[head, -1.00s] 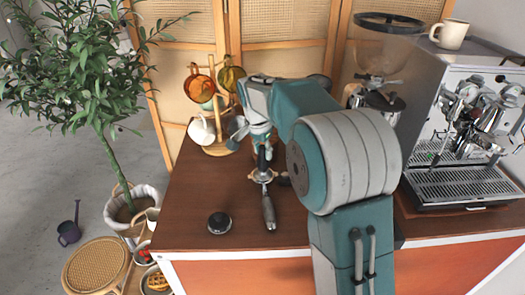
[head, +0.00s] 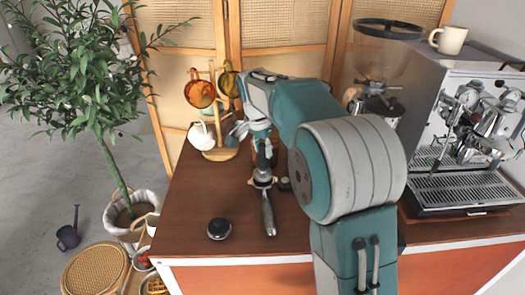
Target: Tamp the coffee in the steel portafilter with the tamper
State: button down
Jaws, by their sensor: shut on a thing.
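The steel portafilter (head: 267,209) lies on the brown cart top, its handle toward the front edge and its basket end (head: 262,183) farther back. My gripper (head: 261,143) points down above the basket end. It is shut on the tamper (head: 262,161), whose dark upright handle shows just over the basket. The tamper's base is at the basket. I cannot tell whether it touches the coffee, which is hidden from view.
A black round puck-like tool (head: 219,229) lies left of the portafilter. A small dark object (head: 284,184) is right of the basket. A mug tree with cups (head: 201,93) stands behind left. The espresso machine (head: 465,140) and grinder (head: 380,65) stand right. The cart top's front left is mostly clear.

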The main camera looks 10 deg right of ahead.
jog(key=shift+r, duration=0.1)
jog(key=shift+r, duration=2.45)
